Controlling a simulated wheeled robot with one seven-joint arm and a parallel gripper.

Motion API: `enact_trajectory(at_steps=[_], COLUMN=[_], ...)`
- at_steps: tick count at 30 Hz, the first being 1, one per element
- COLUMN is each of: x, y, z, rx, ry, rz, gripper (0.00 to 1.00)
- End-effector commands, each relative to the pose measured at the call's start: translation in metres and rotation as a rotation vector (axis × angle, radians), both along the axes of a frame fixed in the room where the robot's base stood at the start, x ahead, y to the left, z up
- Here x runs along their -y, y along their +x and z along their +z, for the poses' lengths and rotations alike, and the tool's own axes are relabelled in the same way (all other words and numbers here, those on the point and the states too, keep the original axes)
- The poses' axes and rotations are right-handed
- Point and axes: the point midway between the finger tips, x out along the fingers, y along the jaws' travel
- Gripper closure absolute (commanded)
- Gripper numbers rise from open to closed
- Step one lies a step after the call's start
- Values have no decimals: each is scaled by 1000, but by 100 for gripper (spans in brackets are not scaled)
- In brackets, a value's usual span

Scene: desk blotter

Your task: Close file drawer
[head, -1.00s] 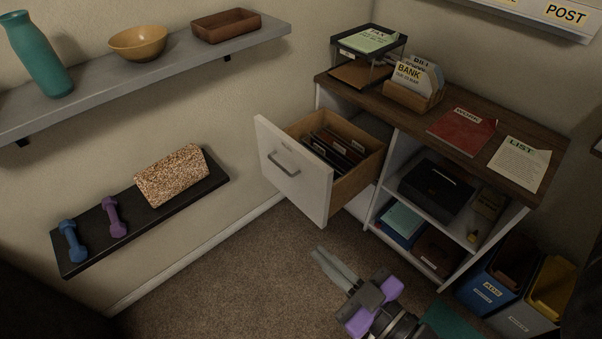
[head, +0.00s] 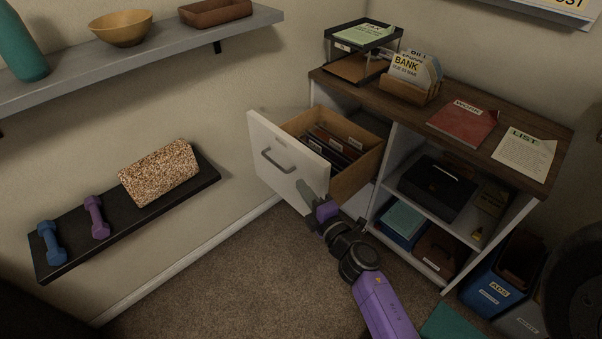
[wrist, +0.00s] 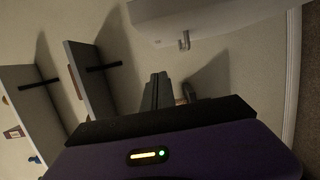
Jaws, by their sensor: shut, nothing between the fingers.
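The file drawer (head: 283,163) stands pulled out of the left part of the desk cabinet, with a white front, a grey bar handle and wooden sides. Dark files (head: 330,146) with white labels lie in it. My gripper (head: 306,193) is shut and empty, in front of the right lower part of the drawer front in the head view. I cannot tell whether it touches the front. In the wrist view the shut fingers (wrist: 157,92) point toward the wall, and the white drawer front (wrist: 210,22) with its handle (wrist: 184,40) shows at the top.
The cabinet top (head: 430,112) holds a paper tray, a card holder, a red folder and a list. Bins (head: 500,286) stand at the right. A low black shelf (head: 130,215) with dumbbells and a grey wall shelf (head: 150,52) are at the left.

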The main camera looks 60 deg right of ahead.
Motion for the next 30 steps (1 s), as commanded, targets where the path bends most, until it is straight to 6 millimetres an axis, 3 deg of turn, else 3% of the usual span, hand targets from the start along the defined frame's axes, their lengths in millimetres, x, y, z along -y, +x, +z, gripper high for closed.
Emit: enact_trajectory(at_steps=[16,21,30], x=[46,70,82], y=[86,76,73], z=[0,1,0], rx=[3,1,3], ry=[2,3,4], rz=[0,-4,-1], gripper=[100,100,100])
